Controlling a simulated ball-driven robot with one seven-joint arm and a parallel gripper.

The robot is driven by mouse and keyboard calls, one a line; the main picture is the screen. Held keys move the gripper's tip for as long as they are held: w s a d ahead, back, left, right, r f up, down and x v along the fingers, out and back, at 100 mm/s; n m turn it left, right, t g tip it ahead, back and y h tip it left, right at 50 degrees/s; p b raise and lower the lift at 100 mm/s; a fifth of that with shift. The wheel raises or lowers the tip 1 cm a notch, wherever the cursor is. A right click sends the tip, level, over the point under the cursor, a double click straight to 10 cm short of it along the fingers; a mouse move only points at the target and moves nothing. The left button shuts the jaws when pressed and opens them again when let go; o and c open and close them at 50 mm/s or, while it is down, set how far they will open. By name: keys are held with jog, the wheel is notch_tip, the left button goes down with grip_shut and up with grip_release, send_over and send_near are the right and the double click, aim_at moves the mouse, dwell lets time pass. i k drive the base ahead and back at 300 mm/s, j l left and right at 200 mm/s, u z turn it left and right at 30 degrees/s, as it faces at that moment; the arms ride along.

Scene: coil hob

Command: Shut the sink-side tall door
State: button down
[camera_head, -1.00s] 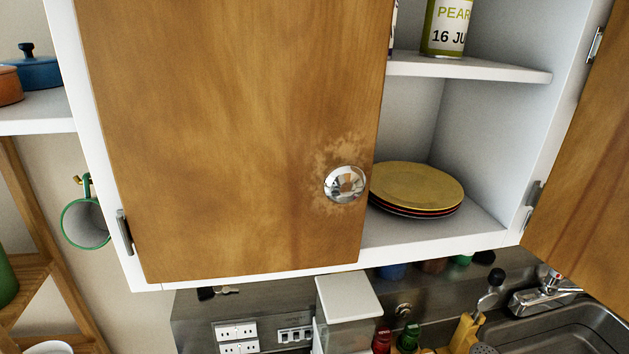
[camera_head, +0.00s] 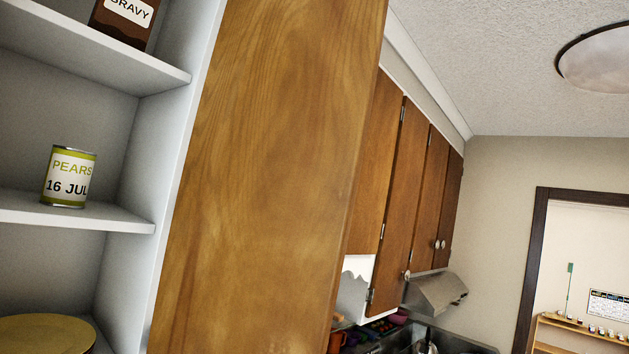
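A tall wooden cabinet door (camera_head: 270,180) stands open in the middle of the view, hinged along the right side of a white cabinet. In the earlier view, the sink lies below this door. The cabinet's inside shows at the left, with a shelf (camera_head: 125,224) in front of the door's hinge side. The knob of this door is not in view. My gripper is not in view, so its state does not show.
More shut wooden doors (camera_head: 400,200) and a range hood (camera_head: 436,290) lie beyond. A dark-framed doorway (camera_head: 535,250) is at the right.

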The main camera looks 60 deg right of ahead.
aim_at(254, 259)
jog(key=l+u, duration=0.1)
jog(key=l, duration=0.3)
jog(key=k+l+u, duration=0.1)
jog(key=l, duration=0.35)
jog(key=k+l+u, duration=0.1)
jog(key=l, duration=0.3)
jog(key=l+u, duration=0.1)
jog(key=l, duration=0.3)
jog(key=k+l+u, duration=0.1)
jog(key=l, duration=0.3)
jog(key=i+l+u, duration=0.15)
jog(key=l, duration=0.5)
jog(key=l+u, duration=0.15)
jog(key=l, duration=0.5)
jog(key=i, duration=0.05)
